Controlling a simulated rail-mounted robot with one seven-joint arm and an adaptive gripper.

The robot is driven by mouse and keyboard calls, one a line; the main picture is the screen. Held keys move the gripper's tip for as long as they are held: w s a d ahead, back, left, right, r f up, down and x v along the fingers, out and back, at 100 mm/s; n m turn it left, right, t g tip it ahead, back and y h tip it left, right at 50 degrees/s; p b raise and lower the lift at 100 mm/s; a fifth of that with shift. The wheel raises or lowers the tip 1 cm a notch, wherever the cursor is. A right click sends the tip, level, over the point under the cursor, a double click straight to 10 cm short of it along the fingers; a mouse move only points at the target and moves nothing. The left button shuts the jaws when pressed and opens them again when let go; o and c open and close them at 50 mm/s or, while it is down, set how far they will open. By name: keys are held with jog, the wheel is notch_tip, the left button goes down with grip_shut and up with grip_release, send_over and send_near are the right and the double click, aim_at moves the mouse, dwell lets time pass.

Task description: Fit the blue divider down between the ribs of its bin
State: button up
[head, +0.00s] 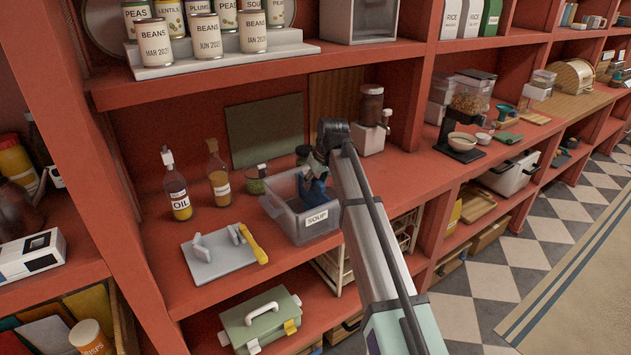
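The clear bin (275,207) with a SOUP label stands on the middle red shelf. The blue divider (314,190) shows as a small blue patch at the right part of the bin, low against its inside. My gripper (313,172) points down over the bin, with its fingers at the top of the divider. The fingers are small and dark here, so their opening and grip on the divider do not show clearly. My arm covers the bin's right side. The ribs and the divider's lower edge cannot be made out.
An oil bottle (177,190), a second bottle (219,178) and a green-filled jar (256,180) stand left of and behind the bin. A grey board (217,262) with a yellow-handled tool (252,244) lies in front left. A dispenser (371,122) stands behind right.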

jog(key=v, duration=1.2)
dwell(0.3)
